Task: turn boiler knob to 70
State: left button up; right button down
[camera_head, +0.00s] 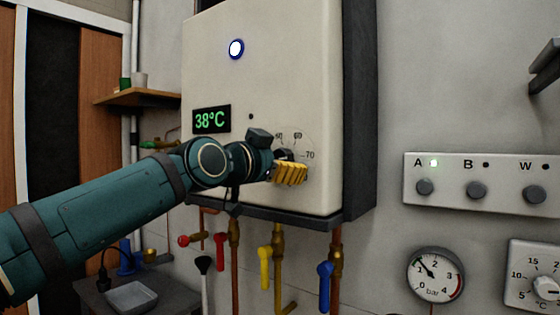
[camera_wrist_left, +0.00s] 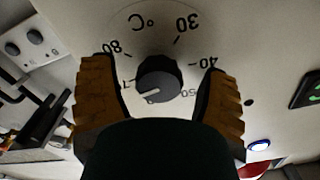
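The boiler (camera_head: 265,80) is a cream box on the wall with a green display (camera_head: 211,120) reading 38°C. Its dark round knob (camera_wrist_left: 160,72) shows in the left wrist view, ringed by dial numbers from 30 to 80. My left gripper (camera_head: 291,173) is at the dial and hides most of the knob in the head view. In the wrist view its two ochre fingers (camera_wrist_left: 160,100) stand apart on either side of the knob, with visible gaps. My right gripper is not in view.
Pipes with red, yellow and blue valve handles (camera_head: 264,268) hang below the boiler. A panel with buttons A, B and W (camera_head: 480,185) and a pressure gauge (camera_head: 435,275) are on the right wall. A wooden shelf (camera_head: 138,98) is at the left.

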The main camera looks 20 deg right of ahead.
pick_arm(q)
jog(key=v, duration=1.2)
dwell(0.3)
dwell(0.3)
